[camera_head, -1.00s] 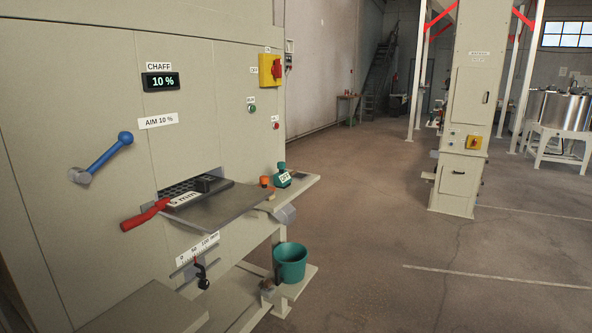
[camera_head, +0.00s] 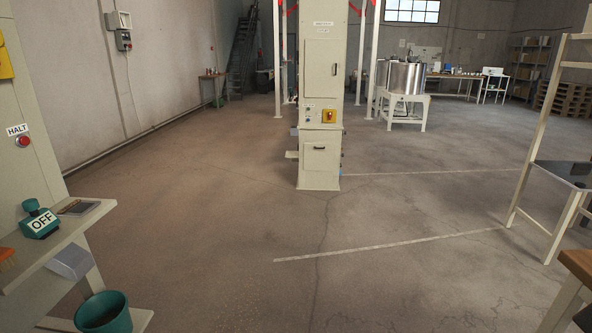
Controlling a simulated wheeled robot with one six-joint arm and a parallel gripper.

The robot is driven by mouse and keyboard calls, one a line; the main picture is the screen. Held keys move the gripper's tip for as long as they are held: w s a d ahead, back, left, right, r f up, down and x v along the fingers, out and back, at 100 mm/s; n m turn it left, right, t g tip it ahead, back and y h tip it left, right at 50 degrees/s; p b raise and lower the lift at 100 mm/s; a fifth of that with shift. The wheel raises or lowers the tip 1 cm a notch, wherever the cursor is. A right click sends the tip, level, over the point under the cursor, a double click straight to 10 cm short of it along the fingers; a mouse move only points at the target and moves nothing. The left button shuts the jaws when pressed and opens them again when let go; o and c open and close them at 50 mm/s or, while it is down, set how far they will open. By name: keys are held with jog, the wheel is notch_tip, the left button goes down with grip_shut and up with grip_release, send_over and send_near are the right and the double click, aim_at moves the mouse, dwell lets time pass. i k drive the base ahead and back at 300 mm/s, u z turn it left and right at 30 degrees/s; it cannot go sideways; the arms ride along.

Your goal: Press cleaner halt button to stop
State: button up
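The red round halt button (camera_head: 23,141) sits on the beige cleaner panel (camera_head: 22,185) at the far left edge of the view. A white label reading HALT (camera_head: 17,130) is just above it. Only the right edge of the cleaner shows, and the rest of its panel is out of frame. Part of a yellow switch plate (camera_head: 4,62) shows above the button. My gripper is not in view.
A teal OFF-labelled object (camera_head: 38,220) stands on the cleaner's side ledge (camera_head: 75,222), with a teal bucket (camera_head: 103,312) below. A beige column cabinet (camera_head: 320,110) stands ahead. A metal rack (camera_head: 545,140) is at right. The floor between is clear.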

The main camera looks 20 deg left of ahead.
aim_at(23, 139)
jog(key=u, duration=0.2)
jog(key=i, duration=2.1)
jog(key=u, duration=0.45)
jog(key=i, duration=2.1)
jog(key=u, duration=0.55)
jog(key=i, duration=1.75)
jog(key=u, duration=0.75)
jog(key=i, duration=0.9)
jog(key=u, duration=1.7)
jog(key=i, duration=0.75)
jog(key=u, duration=1.5)
jog(key=i, duration=1.5)
jog(key=u, duration=0.4)
